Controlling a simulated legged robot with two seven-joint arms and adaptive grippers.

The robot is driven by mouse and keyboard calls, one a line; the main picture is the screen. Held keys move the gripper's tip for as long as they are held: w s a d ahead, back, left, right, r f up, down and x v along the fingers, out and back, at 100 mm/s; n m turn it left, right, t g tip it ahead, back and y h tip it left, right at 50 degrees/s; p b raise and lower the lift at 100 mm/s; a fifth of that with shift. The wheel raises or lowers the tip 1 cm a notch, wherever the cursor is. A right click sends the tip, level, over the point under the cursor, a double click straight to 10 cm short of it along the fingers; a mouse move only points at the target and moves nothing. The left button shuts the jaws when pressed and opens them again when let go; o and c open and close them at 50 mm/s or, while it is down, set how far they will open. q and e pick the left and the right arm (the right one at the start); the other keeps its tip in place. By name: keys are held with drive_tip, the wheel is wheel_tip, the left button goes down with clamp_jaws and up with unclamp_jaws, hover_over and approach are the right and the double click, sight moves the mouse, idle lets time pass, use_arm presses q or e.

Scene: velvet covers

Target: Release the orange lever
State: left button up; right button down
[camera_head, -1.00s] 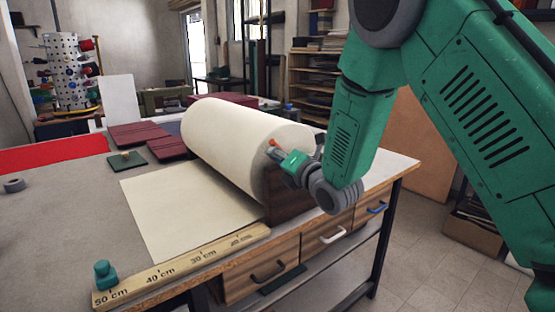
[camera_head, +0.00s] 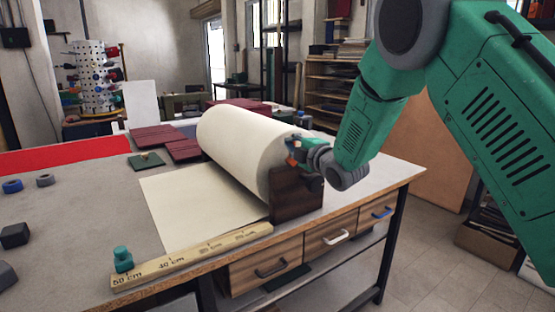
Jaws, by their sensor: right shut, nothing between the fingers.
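A large cream roll (camera_head: 240,143) lies on its side on the workbench, its near end in a dark wooden holder (camera_head: 296,196). A small orange piece, the lever (camera_head: 294,143), shows at the roll's near end. My right gripper (camera_head: 297,156) is at that end, right beside the lever, with its arm coming in from the right. It is shut and empty. Its fingertips are small and partly hidden, so I cannot tell whether they touch the lever. My left gripper is out of view.
A cream sheet (camera_head: 200,203) runs from the roll over the bench. A wooden ruler (camera_head: 190,257) with a teal knob (camera_head: 122,259) lies along the front edge. Dark red covers (camera_head: 160,137) lie behind.

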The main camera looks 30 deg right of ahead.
drive_tip(key=shift+d+r+m, duration=0.15)
drive_tip(key=shift+d+m, duration=0.4)
drive_tip(key=shift+m, duration=0.35)
drive_tip(key=d+m, duration=0.2)
drive_tip(key=shift+w+d+f+m, duration=0.15)
drive_tip(key=shift+d+f+m, duration=0.05)
drive_tip(key=shift+m, duration=0.2)
drive_tip(key=shift+p, duration=0.3)
